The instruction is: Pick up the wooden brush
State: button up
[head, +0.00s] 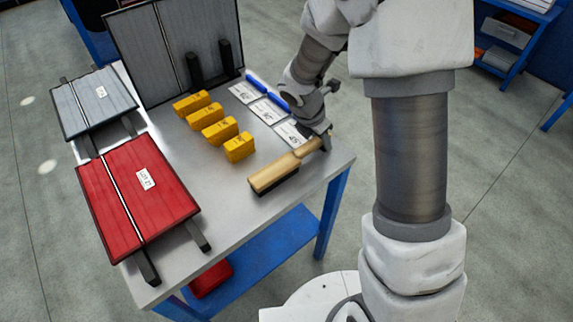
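The wooden brush (274,173) lies on the metal table near its front right corner. It has a pale wooden body with dark bristles below, and its handle (308,148) points up and to the right. My gripper (323,138) is at the handle's far end, with dark fingers reaching down around or beside it. The fingers overlap the handle tip in this view, so I cannot tell whether they are open or shut on it.
Several yellow blocks (220,131) stand left of my gripper. White cards (268,111) and blue markers (257,82) lie behind the brush. A red panel (131,205), a grey panel (90,106) and a tall dark panel (165,45) occupy the table's left and back. Bare tabletop (215,185) lies left of the brush.

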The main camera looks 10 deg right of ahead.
grip_shut()
jog(key=shift+r, duration=0.1)
